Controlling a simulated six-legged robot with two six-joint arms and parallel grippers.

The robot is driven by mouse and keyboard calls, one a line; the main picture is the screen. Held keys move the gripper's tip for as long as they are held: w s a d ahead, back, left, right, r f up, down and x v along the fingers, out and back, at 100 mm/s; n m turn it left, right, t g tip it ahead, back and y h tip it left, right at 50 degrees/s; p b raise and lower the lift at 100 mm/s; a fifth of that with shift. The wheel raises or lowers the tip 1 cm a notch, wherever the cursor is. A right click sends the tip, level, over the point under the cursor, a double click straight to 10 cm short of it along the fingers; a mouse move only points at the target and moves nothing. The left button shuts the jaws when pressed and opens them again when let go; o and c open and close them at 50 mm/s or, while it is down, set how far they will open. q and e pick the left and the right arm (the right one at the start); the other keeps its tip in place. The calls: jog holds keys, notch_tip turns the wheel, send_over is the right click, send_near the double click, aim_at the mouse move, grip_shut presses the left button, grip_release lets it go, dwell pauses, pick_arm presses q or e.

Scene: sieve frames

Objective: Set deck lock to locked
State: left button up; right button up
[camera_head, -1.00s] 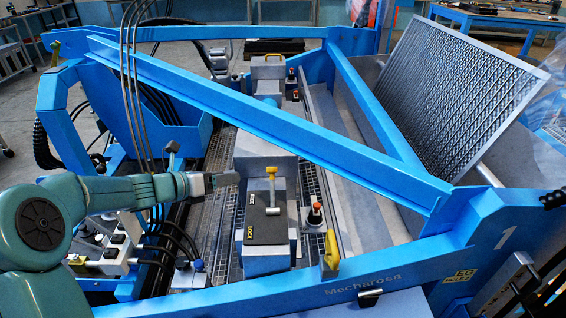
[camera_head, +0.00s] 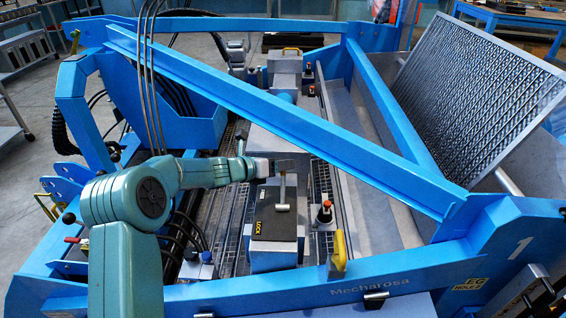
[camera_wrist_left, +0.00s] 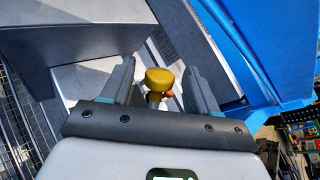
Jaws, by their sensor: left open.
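The deck lock is a black-topped box (camera_head: 275,230) with a yellow LOCK label, in the middle of the blue frame. A pale lever (camera_head: 282,191) stands on it, with a silver cylindrical end towards me. My left gripper (camera_head: 284,165) comes in from the left, at the far end of the lever, and hides the yellow knob there. In the left wrist view the yellow knob (camera_wrist_left: 158,79) lies between the two open fingers of my left gripper (camera_wrist_left: 160,70), with gaps on both sides. My right gripper is not in view.
A blue diagonal beam (camera_head: 270,110) crosses just behind and above the gripper. A red-topped button post (camera_head: 325,212) and a yellow handle (camera_head: 339,250) stand right of the box. A grey upright plate (camera_wrist_left: 100,52) is close to the fingers.

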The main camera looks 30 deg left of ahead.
pick_arm(q)
jog(key=shift+x, duration=0.85)
jog(key=shift+s, duration=0.1)
grip_shut()
